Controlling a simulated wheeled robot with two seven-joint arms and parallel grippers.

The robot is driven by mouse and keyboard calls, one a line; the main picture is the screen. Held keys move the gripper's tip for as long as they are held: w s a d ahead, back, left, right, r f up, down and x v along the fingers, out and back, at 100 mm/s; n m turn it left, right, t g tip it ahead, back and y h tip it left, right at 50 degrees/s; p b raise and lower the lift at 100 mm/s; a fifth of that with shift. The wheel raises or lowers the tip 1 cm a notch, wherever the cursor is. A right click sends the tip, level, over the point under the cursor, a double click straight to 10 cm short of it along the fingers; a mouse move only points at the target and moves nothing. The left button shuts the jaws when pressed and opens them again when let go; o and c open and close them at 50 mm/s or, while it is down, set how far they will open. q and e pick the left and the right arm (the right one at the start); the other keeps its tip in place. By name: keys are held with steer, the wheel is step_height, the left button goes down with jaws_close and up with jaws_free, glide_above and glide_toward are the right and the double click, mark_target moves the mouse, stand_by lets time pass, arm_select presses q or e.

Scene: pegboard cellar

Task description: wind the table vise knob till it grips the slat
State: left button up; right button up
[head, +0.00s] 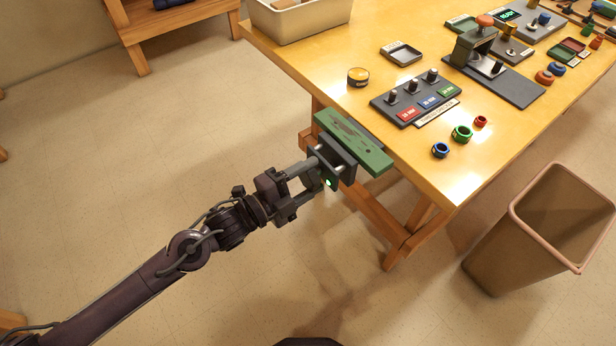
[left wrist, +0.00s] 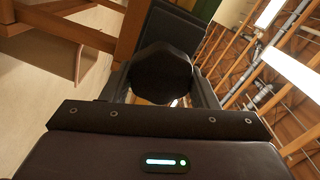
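My left gripper (head: 304,174) reaches the vise's front from the left. In the left wrist view the dark, many-sided knob (left wrist: 162,73) lies between my left gripper's two fingers (left wrist: 162,92), which appear to press on its sides. My right gripper is not in view.
A pale bin (head: 290,20) stands at the back left. A waste bin (head: 500,240) stands on the floor at right.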

arm_select(q)
steer(key=o, duration=0.3)
steer(key=shift+o, duration=0.2)
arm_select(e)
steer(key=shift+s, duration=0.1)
arm_select(q)
steer(key=shift+s+a+f, duration=0.1)
steer(key=shift+s+a, duration=0.1)
steer(key=shift+a, duration=0.1)
steer(key=v, duration=0.7)
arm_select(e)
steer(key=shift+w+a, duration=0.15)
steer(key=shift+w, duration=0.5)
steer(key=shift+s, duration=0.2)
